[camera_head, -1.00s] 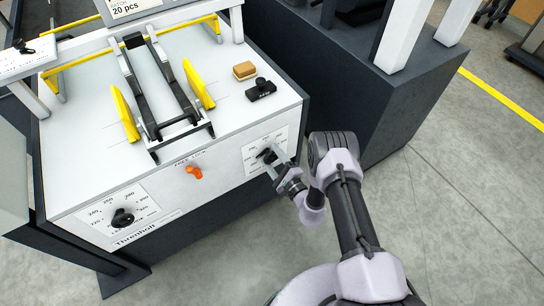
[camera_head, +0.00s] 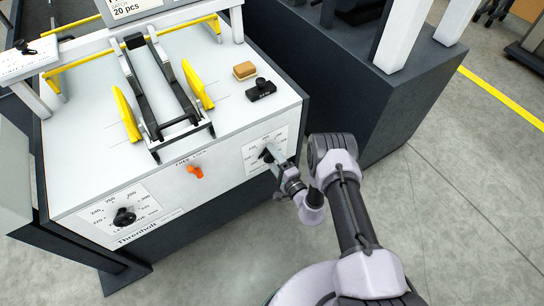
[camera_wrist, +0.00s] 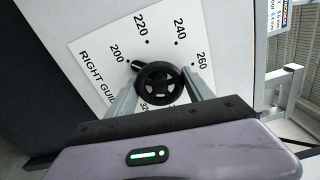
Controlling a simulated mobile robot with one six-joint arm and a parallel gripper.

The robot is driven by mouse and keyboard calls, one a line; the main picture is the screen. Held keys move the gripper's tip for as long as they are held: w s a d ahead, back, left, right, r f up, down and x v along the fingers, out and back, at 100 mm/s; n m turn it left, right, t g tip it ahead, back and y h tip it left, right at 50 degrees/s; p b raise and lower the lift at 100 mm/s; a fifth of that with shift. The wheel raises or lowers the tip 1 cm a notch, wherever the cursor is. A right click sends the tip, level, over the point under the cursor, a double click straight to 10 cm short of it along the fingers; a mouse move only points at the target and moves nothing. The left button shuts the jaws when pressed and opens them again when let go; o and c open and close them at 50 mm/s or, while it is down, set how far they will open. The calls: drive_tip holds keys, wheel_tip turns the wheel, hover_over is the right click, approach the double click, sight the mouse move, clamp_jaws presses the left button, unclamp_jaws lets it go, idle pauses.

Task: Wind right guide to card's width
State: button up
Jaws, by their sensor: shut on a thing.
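The right guide's black hand wheel (camera_wrist: 160,84) sits on a white dial plate (camera_wrist: 100,55) marked "RIGHT GUIDE", with numbers such as 200, 220, 240 and 260. Its pointer is turned toward the 200 mark. My gripper (camera_wrist: 162,90) is shut on the wheel, one finger on each side. In the head view my gripper (camera_head: 274,163) reaches the right dial on the machine's front and hides much of the wheel. The yellow right guide (camera_head: 198,86) stands on the white machine top, right of the dark rails. The yellow left guide (camera_head: 126,115) stands on their left.
The left dial's black wheel (camera_head: 124,217) is at lower left. A tan block (camera_head: 245,70) and a black device (camera_head: 262,90) lie on the top. Open floor is at right.

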drive_tip(key=o, duration=1.4)
drive_tip(key=shift+c, duration=0.2)
drive_tip(key=p+v, duration=0.7)
drive_tip(key=v, duration=1)
drive_tip(key=shift+s, duration=0.2)
drive_tip(key=shift+d, duration=0.15)
